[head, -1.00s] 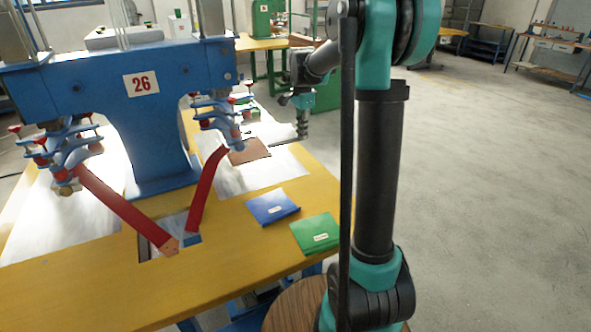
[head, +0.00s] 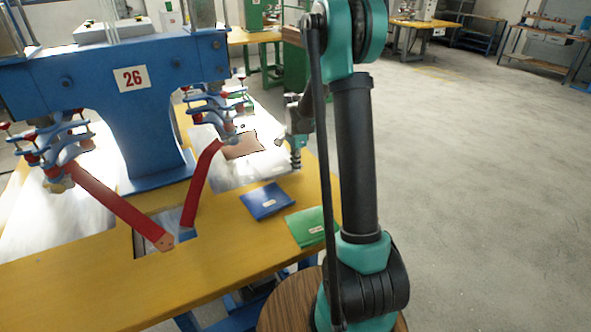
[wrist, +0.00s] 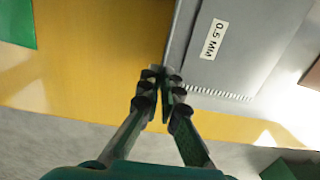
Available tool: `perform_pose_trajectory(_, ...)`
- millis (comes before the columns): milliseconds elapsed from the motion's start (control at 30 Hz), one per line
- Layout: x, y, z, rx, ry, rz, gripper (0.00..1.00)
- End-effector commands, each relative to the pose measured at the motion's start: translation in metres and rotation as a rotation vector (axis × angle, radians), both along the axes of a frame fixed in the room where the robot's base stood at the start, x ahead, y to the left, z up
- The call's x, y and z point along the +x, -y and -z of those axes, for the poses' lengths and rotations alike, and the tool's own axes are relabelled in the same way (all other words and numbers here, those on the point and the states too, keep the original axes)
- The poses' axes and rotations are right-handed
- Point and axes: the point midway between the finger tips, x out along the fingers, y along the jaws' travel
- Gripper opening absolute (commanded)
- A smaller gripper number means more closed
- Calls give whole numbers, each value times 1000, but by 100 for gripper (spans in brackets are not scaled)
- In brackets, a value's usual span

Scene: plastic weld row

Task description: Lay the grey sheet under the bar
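The grey sheet (wrist: 250,40), marked 0.5 MM, lies flat in the wrist view, with a zigzag lower edge. I cannot pick it out clearly in the head view. My gripper (wrist: 162,72) is by the sheet's lower left corner, fingertips pointing down, close together, with nothing seen between them. In the head view my gripper (head: 296,160) hangs at the table's right side, beside the pale metal plate (head: 225,178). Two red bars, a left one (head: 115,205) and a right one (head: 203,182), slope down from the blue machine (head: 140,125); I cannot tell which bar is meant.
A blue pad (head: 265,201) and a green pad (head: 305,228) lie on the yellow table (head: 225,255). A brown sheet (head: 243,145) lies on the pale plate. Clamps with red knobs (head: 215,105) stand above the table. Open floor (head: 470,200) is to the right.

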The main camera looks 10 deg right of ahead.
Motion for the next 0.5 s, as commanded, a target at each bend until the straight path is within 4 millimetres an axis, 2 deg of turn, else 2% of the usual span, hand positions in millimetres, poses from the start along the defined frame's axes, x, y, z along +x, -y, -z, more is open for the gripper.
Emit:
perform_pose_trajectory(100,0,0,13,0,0,0,0)
perform_pose_trajectory(500,0,0,18,0,0,0,0)
